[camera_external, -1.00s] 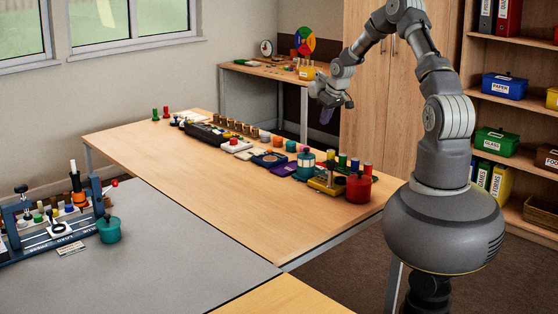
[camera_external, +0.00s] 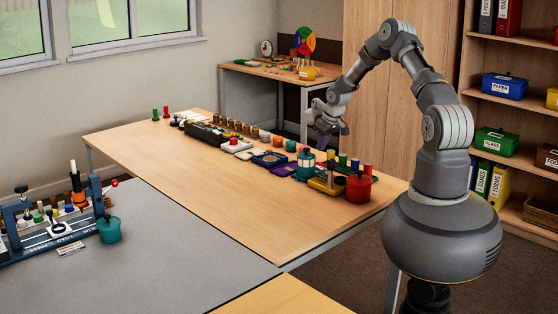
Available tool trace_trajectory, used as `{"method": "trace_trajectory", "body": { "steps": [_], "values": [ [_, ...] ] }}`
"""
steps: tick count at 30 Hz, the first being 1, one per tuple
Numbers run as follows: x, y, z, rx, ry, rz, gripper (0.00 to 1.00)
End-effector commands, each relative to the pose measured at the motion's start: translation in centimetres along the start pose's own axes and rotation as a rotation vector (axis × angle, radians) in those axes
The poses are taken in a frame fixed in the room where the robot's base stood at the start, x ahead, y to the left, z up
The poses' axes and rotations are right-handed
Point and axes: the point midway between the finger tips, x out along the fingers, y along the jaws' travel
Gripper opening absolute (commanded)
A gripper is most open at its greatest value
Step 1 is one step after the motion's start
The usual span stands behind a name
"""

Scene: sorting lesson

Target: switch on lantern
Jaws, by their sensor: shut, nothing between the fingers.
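My gripper (camera_external: 325,143) points down beyond the row, a little right of and above the canister in the picture. It is shut and empty, with its fingertips small and partly hidden. I cannot tell whether it touches anything.
A red pot (camera_external: 358,187) and a yellow stand (camera_external: 326,186) are at the row's near right end. A long black tray (camera_external: 205,133) lies farther along. The front half of the wooden table (camera_external: 200,185) is clear. A teal pot (camera_external: 109,231) stands on the grey table.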

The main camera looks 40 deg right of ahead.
Motion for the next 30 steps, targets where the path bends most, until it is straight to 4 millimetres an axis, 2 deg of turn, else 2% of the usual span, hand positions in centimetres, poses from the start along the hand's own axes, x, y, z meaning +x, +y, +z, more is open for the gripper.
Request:
{"method": "trace_trajectory", "body": {
  "steps": [1,3,10,30],
  "values": [
    [1.5,0.0,0.2,0.0,-0.001,0.0,0.0],
    [2.9,0.0,0.2,0.0,-0.001,0.0,0.0],
    [5.8,0.0,0.7,-0.001,0.0,0.0,0.0],
    [6.9,0.0,0.8,-0.001,-0.001,0.001,0.0]
  ]
}}
